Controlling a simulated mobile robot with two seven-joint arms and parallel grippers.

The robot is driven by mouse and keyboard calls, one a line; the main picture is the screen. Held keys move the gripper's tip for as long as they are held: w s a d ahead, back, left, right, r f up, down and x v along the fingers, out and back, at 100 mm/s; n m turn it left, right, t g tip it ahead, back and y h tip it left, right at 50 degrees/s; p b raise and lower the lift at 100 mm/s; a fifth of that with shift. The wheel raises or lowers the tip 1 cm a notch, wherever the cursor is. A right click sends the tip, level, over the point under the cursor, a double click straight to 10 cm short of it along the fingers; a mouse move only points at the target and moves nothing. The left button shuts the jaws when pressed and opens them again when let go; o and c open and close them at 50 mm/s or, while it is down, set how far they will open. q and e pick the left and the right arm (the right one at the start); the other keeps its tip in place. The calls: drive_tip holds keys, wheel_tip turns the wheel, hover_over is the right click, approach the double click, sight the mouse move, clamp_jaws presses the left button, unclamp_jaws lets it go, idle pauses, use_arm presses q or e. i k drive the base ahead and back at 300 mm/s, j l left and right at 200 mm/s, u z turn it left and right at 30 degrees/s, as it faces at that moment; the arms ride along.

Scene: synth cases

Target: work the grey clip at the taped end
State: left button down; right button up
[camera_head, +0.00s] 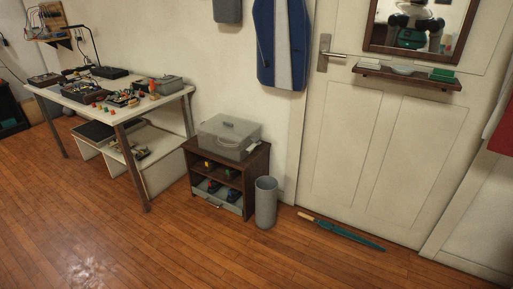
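A clear-lidded grey box (224,139) stands on top of a small brown cabinet (262,160) near the middle of the view. Its lid looks shut. A pale patch (254,146) shows at the right end of the box and may be tape; it is too small to be sure. A grey clip cannot be made out at this distance. Neither of my grippers is in view.
A grey bin (265,203) stands right of the cabinet, and a closed teal umbrella (345,234) lies on the floor by the white door (350,165). A cluttered worktable (113,112) stands at left. The wooden floor (110,215) in front is clear.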

sight(256, 140)
drive_tip(key=i+z, duration=0.1)
drive_tip(key=i, duration=0.75)
drive_tip(key=i+z, duration=0.1)
drive_tip(key=i, duration=0.75)
drive_tip(key=i+j+z, duration=0.15)
drive_tip(key=i, duration=0.65)
